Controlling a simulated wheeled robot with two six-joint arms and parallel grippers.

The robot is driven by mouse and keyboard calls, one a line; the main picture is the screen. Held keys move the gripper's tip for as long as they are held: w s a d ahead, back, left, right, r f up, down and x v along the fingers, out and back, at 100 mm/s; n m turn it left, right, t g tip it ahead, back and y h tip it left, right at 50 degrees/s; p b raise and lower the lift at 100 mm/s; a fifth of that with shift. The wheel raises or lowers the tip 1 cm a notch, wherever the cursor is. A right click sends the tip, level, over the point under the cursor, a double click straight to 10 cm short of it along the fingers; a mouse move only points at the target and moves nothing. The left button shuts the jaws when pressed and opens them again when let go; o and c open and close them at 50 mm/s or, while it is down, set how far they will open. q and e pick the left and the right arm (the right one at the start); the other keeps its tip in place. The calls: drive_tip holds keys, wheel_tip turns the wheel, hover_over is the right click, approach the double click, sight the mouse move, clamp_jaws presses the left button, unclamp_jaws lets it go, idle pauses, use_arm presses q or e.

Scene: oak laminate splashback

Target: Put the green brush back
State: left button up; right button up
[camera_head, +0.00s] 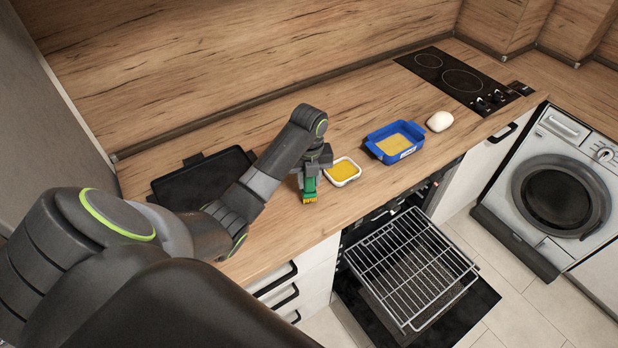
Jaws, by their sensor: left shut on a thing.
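The green brush (309,187) has a green body and a yellowish lower end. My left gripper (310,176) is shut on it from above, near the front edge of the counter. I cannot tell whether the brush touches the countertop. A small white dish (330,177) with a yellow filling stands just right of the brush. A blue tray (371,147) with a yellow inside stands further right. My right gripper is not in view.
A black tray or pan (168,188) lies at the left, partly behind my left arm. A white rounded object (439,121) is beside the blue tray. The cooktop (437,61) is at the back right. An open oven with its rack (412,270) pulled out is below the counter.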

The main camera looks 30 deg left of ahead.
use_arm(q)
drive_tip(key=shift+f, duration=0.7)
idle(0.4)
drive_tip(key=o, duration=1)
drive_tip(key=shift+o, duration=0.2)
drive_tip(key=shift+r, duration=0.1)
